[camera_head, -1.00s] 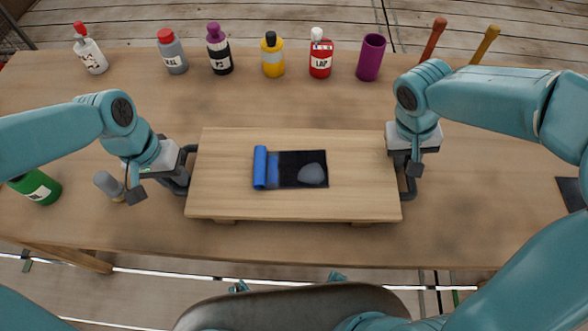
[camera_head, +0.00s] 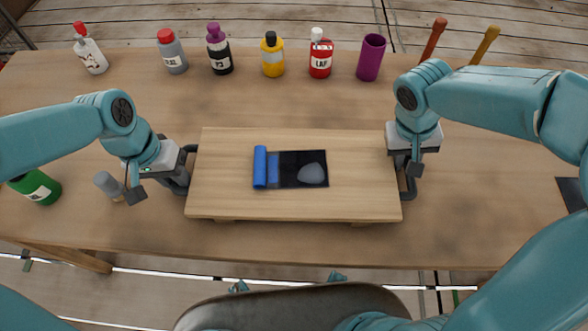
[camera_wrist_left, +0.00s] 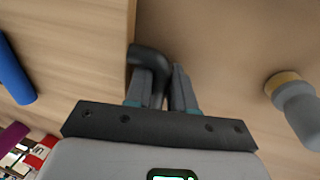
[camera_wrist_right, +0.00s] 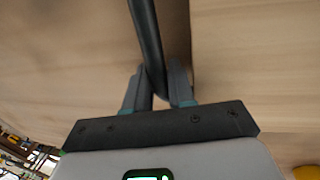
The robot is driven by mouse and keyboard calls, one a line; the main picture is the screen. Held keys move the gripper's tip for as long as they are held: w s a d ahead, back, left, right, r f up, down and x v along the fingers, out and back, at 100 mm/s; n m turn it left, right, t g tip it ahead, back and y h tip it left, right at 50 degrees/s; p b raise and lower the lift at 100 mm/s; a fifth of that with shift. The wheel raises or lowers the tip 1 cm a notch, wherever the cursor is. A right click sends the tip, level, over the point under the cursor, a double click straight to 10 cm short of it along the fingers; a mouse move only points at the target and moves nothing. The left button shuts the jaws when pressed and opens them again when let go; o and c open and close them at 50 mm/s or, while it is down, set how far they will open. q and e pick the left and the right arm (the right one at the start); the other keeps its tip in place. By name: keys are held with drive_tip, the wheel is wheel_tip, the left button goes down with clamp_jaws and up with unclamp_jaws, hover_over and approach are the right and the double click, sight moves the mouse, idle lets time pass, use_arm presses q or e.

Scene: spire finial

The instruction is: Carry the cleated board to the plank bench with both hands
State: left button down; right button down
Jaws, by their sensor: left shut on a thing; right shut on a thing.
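The cleated board (camera_head: 350,205) is a light wooden panel with a dark handle at each end and cleats under its front edge. On it are a blue roll (camera_head: 260,167), a black sheet (camera_head: 290,172) and a grey rounded piece (camera_head: 312,174). My left gripper (camera_head: 186,170) is shut on the left handle, which shows in the left wrist view (camera_wrist_left: 150,58). My right gripper (camera_head: 402,165) is shut on the right handle, seen in the right wrist view (camera_wrist_right: 148,40). The board looks level, at or just above the wooden bench top (camera_head: 300,245); any gap is unclear.
Along the back stand a white bottle (camera_head: 92,52), grey bottle (camera_head: 173,52), purple-capped bottle (camera_head: 219,50), yellow bottle (camera_head: 272,56), red bottle (camera_head: 320,55) and purple cup (camera_head: 370,58). A green bottle (camera_head: 38,188) and small grey bottle (camera_head: 108,186) lie left of the board.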

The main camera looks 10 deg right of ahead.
use_arm(q)
drive_tip(key=shift+r, duration=0.1)
use_arm(e)
drive_tip(key=shift+r, duration=0.1)
